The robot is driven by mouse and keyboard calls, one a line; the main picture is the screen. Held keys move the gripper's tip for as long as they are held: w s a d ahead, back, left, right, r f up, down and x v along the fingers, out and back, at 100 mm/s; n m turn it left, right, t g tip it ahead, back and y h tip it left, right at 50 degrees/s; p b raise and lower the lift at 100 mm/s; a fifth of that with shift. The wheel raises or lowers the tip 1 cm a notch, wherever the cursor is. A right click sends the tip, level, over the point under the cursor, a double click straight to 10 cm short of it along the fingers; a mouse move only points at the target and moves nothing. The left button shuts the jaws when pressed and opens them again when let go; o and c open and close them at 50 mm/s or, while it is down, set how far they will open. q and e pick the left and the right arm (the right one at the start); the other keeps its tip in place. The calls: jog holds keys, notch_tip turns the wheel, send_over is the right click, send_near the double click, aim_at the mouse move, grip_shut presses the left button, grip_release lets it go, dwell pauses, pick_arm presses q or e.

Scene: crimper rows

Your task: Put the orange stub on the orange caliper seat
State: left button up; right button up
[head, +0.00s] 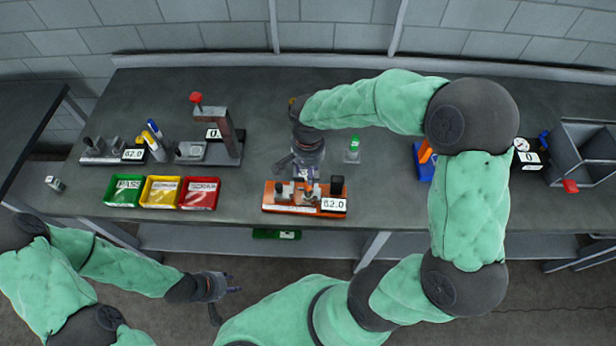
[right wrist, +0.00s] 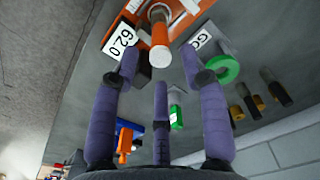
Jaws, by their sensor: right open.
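The orange caliper (head: 275,197) lies near the front edge of the bench, with a white 62.0 readout (head: 333,205). In the right wrist view, an orange stub (right wrist: 159,36) with a pale end stands over the orange caliper base (right wrist: 122,31), end towards the camera. Its seating is hidden. My right gripper (right wrist: 160,75) is open, its three fingers spread around the stub's end without visibly touching it. In the head view this gripper hangs just behind the caliper and hides part of it. My left gripper (head: 225,302) is open and empty, low in front of the bench.
Green (head: 124,191), yellow (head: 161,192) and red trays (head: 200,193) sit left of the caliper. A grey stand (head: 226,135) is behind them. A green-topped bottle (head: 353,149) stands right of my right gripper. A blue holder (head: 423,165) and grey bin (head: 585,150) stand farther right.

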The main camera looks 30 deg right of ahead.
jog(key=shift+r, duration=2.2)
